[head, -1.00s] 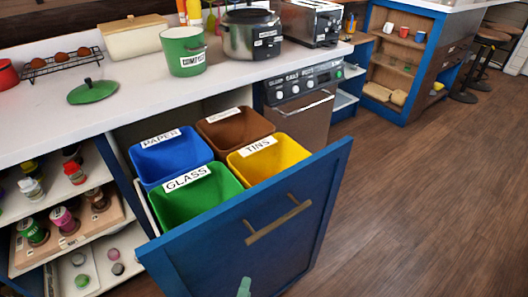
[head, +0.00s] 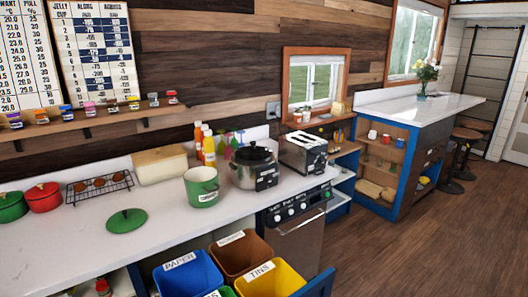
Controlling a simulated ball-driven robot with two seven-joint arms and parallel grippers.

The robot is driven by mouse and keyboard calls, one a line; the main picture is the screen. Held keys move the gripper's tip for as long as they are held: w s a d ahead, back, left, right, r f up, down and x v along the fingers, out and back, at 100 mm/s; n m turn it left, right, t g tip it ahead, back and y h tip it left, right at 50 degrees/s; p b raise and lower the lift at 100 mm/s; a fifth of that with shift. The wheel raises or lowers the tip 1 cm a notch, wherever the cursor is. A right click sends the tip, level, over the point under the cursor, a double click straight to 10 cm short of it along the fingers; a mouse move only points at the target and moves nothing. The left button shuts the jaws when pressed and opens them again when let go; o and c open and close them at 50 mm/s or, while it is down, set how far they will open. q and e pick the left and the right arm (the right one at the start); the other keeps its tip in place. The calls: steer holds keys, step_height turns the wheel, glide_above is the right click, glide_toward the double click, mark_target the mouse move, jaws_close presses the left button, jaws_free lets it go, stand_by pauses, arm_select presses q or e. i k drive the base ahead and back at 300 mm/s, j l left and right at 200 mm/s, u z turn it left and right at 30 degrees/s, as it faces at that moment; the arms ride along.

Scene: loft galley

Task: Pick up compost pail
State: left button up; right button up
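The compost pail (head: 202,188) is a green pot-like bucket with a white label, in the head view. It stands upright and open on the white counter, left of a steel cooker. A green lid (head: 127,220) with a knob lies flat on the counter to its left. Neither of my grippers is in view.
The pulled-out drawer below holds a blue paper bin (head: 188,276), a brown bin (head: 240,255) and a yellow tins bin (head: 270,280). The steel cooker (head: 254,168), toaster (head: 302,152), cream box (head: 160,164) and wire rack (head: 99,186) stand on the counter. Open floor lies right.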

mark_target(202, 187)
steer(key=u, duration=0.5)
steer(key=i+l+u, duration=0.15)
steer(key=l, duration=0.2)
steer(key=i+l+u, duration=0.2)
steer(key=l, duration=0.2)
steer(key=i+l+u, duration=0.15)
steer(key=l, duration=0.2)
steer(key=i+l+u, duration=0.2)
steer(key=l, duration=0.2)
steer(key=k+l+u, duration=0.1)
steer(key=l, duration=0.25)
steer(key=k+l+u, duration=0.15)
steer(key=l, duration=0.2)
steer(key=k+l+u, duration=0.1)
steer(key=l, duration=0.25)
steer(key=k+l+u, duration=0.15)
steer(key=k+l, duration=0.15)
